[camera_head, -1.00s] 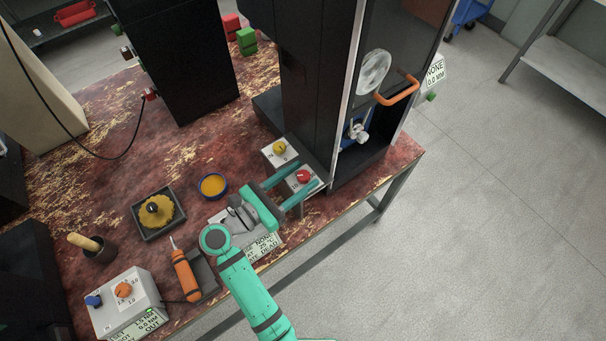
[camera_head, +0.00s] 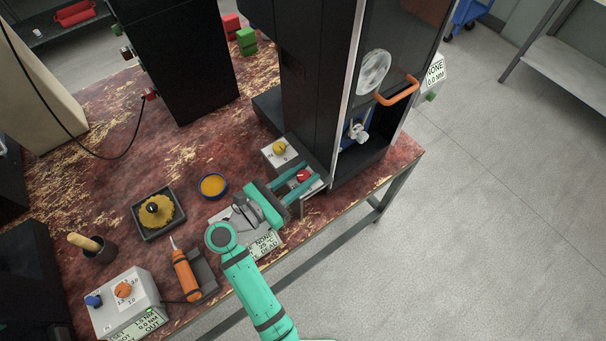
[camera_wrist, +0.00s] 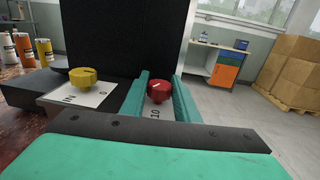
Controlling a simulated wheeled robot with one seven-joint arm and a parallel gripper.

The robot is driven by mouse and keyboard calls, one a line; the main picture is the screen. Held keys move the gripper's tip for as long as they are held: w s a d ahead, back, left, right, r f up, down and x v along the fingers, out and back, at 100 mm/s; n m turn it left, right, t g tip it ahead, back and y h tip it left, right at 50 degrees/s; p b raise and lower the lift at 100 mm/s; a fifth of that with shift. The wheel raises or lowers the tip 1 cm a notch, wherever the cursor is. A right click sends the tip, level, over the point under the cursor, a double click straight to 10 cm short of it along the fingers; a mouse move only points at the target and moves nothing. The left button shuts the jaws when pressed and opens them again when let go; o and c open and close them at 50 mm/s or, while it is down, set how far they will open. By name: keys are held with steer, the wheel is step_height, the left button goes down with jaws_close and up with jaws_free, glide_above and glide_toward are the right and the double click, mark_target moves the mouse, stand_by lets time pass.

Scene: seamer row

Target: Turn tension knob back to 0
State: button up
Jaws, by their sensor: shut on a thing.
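A red knob (camera_head: 302,175) sits on a pale plate at the foot of the tall black machine, near the table's right edge. My gripper (camera_head: 308,172) reaches to it from the lower left with both teal fingers around it. In the wrist view the red knob (camera_wrist: 159,91) is between the fingers (camera_wrist: 160,77), a white mark on its top and a "10" on the plate below. The gripper is shut on the red knob. A yellow knob (camera_head: 279,147) on its own white plate is just left of it, apart from the fingers; it also shows in the wrist view (camera_wrist: 83,76).
The black machine (camera_head: 300,110) stands right behind the knobs, with an orange handle (camera_head: 397,90) on its door. A blue-rimmed bowl (camera_head: 213,186), a dark tray (camera_head: 147,230) and an orange-handled tool (camera_head: 185,275) lie left of my arm. The floor at right is clear.

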steer(key=shift+n+t+y, duration=0.4)
steer(key=shift+t, duration=0.1)
steer(key=n+t+y, duration=0.2)
steer(key=y, duration=0.1)
steer(key=n+t+y, duration=0.2)
steer(key=y, duration=0.1)
steer(key=shift+s+d+n, duration=0.15)
steer(key=shift+n, duration=0.15)
steer(key=n+t+y, duration=0.1)
steer(key=n+y, duration=0.2)
steer(key=y, duration=0.2)
steer(key=shift+n, duration=0.3)
steer(key=shift+n+y, duration=1.4)
steer(key=shift+y, duration=1)
steer(key=n+g+y, duration=0.1)
steer(key=n+y, duration=0.2)
steer(key=y, duration=0.1)
steer(key=n+g+y, duration=0.2)
steer(key=n+y, duration=0.1)
steer(key=y, duration=0.1)
steer(key=shift+w+f+g+y, duration=0.1)
steer(key=shift+w+g+y, duration=0.1)
steer(key=shift+g+y, duration=0.1)
steer(key=n+g+y, duration=0.4)
steer(key=g, duration=0.1)
steer(key=shift+n+g+y, duration=0.3)
steer(key=shift+n+g, duration=0.4)
steer(key=shift+g, duration=0.1)
steer(key=o, duration=1)
